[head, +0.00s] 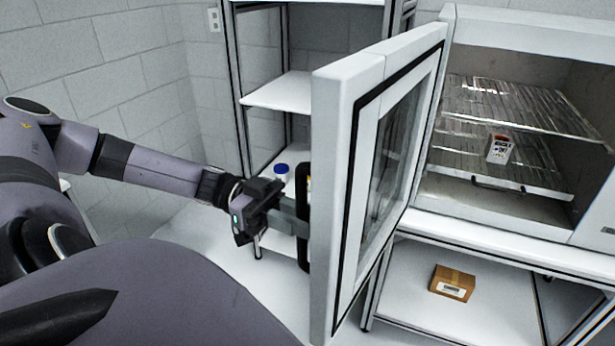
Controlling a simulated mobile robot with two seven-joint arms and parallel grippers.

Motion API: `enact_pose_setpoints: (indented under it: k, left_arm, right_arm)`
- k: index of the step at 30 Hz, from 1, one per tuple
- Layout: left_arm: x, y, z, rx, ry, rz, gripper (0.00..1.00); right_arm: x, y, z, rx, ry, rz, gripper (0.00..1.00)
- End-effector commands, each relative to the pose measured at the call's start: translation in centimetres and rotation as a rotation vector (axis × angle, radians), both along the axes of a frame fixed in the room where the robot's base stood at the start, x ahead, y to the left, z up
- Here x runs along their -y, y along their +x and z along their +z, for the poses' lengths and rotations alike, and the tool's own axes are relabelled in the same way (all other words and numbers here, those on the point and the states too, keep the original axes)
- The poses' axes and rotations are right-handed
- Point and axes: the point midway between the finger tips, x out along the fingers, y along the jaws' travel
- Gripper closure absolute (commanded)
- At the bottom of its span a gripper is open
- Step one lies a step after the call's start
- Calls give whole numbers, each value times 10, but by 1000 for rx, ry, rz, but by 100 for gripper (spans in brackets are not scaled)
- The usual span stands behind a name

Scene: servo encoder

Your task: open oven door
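The white oven door (337,200) with its dark-framed glass stands swung wide open toward me, at the middle of the head view. The oven (515,205) behind it on the right shows its lit inside with wire racks. A black handle (303,215) is on the door's outer face, partly hidden behind the door's edge. My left gripper (290,222) is at this handle, its fingers reaching toward the door. The fingertips are partly hidden, so I cannot tell whether they close on the handle. My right gripper is not in view.
A small red-and-white box (499,149) sits on an oven rack. A brown carton (452,283) lies on the shelf below the oven. A shelf rack (278,92) stands behind the door, with a blue-capped container (281,171) on it. Brick walls are at the back left.

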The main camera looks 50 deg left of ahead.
Motion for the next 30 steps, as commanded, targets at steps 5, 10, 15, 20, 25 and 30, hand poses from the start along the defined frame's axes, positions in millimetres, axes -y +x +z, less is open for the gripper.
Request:
enact_pose_setpoints:
  k: [5, 10, 15, 20, 25, 30]
  left_arm:
    - [-1, 1, 0, 1, 0, 3, 100]
    - [-1, 1, 0, 2, 1, 3, 74]
    - [0, 1, 0, 2, 0, 2, 58]
    - [-1, 1, 0, 1, -1, 2, 58]
    - [-15, -4, -2, -1, 4, 5, 58]
    - [-42, -13, -2, 0, 5, 5, 58]
  right_arm:
    - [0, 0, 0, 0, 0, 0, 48]
    - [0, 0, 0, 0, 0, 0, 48]
    - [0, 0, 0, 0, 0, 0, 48]
    - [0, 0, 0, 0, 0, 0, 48]
    - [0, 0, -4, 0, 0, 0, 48]
    - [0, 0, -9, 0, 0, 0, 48]
